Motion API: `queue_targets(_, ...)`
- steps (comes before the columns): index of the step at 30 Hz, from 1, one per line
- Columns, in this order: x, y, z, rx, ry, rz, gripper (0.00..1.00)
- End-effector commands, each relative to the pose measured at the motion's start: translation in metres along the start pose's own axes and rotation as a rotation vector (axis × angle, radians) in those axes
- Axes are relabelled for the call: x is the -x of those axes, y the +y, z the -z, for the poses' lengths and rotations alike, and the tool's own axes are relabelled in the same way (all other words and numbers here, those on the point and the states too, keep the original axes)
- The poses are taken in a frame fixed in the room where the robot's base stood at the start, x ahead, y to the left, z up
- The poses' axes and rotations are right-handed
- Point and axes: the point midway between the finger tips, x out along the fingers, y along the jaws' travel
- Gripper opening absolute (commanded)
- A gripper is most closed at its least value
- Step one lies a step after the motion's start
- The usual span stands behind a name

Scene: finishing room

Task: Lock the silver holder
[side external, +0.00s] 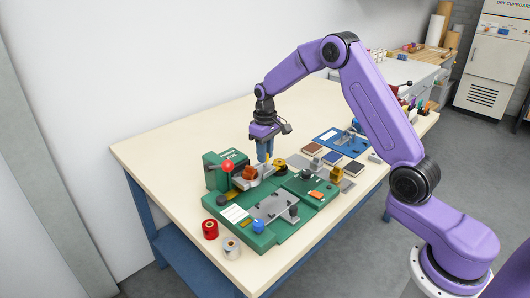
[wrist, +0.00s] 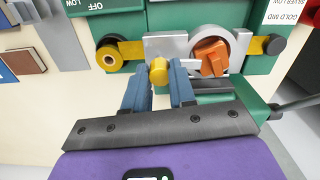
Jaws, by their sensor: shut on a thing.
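The silver holder (wrist: 184,46) is a grey metal block with a round ring at its right, and an orange piece (wrist: 211,56) sits tilted inside the ring. It also shows in the side external view (side external: 255,182), on the green machine. A yellow bar (wrist: 130,50) runs across behind the block, with a round yellow and black knob (wrist: 109,59) at its left end. A short yellow peg (wrist: 159,71) sticks out at the front of the holder. My gripper (wrist: 160,88) has its blue fingers on either side of this peg, shut on it. In the side view my gripper (side external: 265,158) points down at the holder.
A red ball lever (side external: 228,165) stands just left of the holder. The green machine base (side external: 268,240) fills the front, with a red spool (side external: 210,229) and a pale spool (side external: 231,247) beside it. A blue board (side external: 340,140) lies behind. The table's back left is clear.

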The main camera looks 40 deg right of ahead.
Motion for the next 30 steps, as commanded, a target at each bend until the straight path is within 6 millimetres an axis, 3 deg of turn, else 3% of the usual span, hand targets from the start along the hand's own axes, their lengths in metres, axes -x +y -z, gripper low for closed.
queue_targets(18, 0.0015, 0.0001, 0.0007, 0.044, 0.003, -0.001, 0.0)
queue_targets(19, 0.0015, 0.0001, 0.0007, 0.044, 0.003, -0.001, 0.28)
queue_targets(21, 0.0015, 0.0002, 0.0007, 0.044, 0.003, -0.001, 0.51)
queue_targets(30, 0.0011, 0.0001, 0.0003, 0.043, 0.001, 0.0, 0.51)
